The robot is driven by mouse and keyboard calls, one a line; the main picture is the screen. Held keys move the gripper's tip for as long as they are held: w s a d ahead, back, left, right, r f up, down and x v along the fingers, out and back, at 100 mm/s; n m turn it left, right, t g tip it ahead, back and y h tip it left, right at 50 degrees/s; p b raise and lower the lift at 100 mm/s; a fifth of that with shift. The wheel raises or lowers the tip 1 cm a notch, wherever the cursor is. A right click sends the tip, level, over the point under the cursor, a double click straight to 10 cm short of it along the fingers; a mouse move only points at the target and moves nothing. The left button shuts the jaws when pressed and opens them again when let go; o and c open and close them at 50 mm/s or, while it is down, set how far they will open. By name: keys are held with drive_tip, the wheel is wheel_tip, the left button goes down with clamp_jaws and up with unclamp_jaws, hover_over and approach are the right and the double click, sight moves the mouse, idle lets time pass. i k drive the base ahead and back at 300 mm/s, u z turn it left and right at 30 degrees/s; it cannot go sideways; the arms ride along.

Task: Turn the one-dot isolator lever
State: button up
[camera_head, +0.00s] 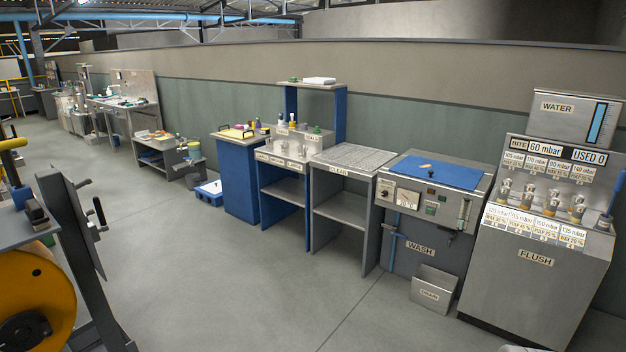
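I cannot make out any one-dot mark, so I cannot tell which part is the one-dot isolator lever. A black handle (99,211) sticks out from the side of a dark upright post (68,225) at the left. Several small fittings (528,199) stand in a row on the FLUSH cabinet (530,285) at the right, above labels too small to read fully. My gripper is not in view.
A yellow drum (35,300) stands at the lower left. A DRAIN bin (433,290) sits on the floor before the WASH unit. The middle floor (230,270) is clear.

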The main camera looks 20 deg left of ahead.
sight(99, 210)
drive_tip(key=u, duration=1.15)
drive_tip(key=i, duration=1)
drive_tip(key=u, duration=1.2)
drive_tip(key=i, duration=0.25)
drive_tip(key=z, duration=0.05)
drive_tip(key=k, duration=0.5)
drive_tip(key=z, duration=0.7)
drive_tip(key=i, duration=0.9)
drive_tip(key=u, duration=1.25)
